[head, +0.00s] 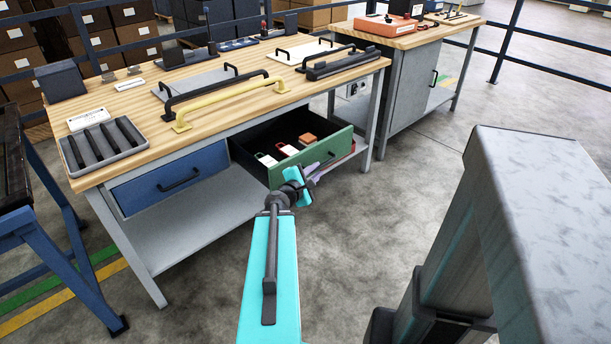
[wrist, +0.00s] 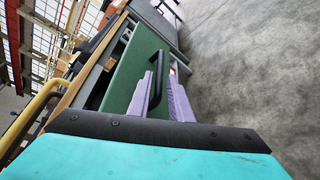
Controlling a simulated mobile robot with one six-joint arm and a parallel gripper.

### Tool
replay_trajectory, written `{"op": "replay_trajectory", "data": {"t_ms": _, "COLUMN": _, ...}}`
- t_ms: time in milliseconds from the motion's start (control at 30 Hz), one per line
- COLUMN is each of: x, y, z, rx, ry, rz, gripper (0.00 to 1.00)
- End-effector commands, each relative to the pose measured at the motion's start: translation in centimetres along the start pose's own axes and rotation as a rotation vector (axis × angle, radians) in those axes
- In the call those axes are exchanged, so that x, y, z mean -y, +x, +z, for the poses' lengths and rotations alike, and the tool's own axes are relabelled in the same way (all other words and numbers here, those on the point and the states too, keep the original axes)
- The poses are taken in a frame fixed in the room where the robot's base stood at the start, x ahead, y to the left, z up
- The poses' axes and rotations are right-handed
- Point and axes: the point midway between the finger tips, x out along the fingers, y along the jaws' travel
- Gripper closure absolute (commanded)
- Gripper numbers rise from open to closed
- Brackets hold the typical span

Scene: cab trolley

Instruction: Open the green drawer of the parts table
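The parts table (head: 95,106) has a green drawer (head: 275,176) on its right, which stands pulled out with its inside showing. In the wrist view the green drawer front (wrist: 130,66) has a black bar handle (wrist: 159,66). My gripper (head: 312,172) is at this handle in the head view. In the wrist view the two purple fingers of my gripper (wrist: 160,84) stand on either side of the bar and look shut on it; the exact contact is hard to see. The fingers hide part of the handle.
Small white and orange-brown boxes (head: 308,139) lie in the drawer. A shut blue drawer (head: 170,178) is to its left. Handles and trays lie on the table top. A grey cabinet table (head: 408,90) stands right behind. The floor (head: 400,205) to the right is clear.

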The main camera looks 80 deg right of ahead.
Motion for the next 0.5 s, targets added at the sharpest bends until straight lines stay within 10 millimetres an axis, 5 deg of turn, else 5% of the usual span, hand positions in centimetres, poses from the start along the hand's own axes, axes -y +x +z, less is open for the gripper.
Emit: {"op": "replay_trajectory", "data": {"t_ms": 500, "x": -0.26, "y": -1.03, "z": 0.17, "rx": -0.002, "ry": -0.002, "rz": 0.001, "gripper": 0.81}}
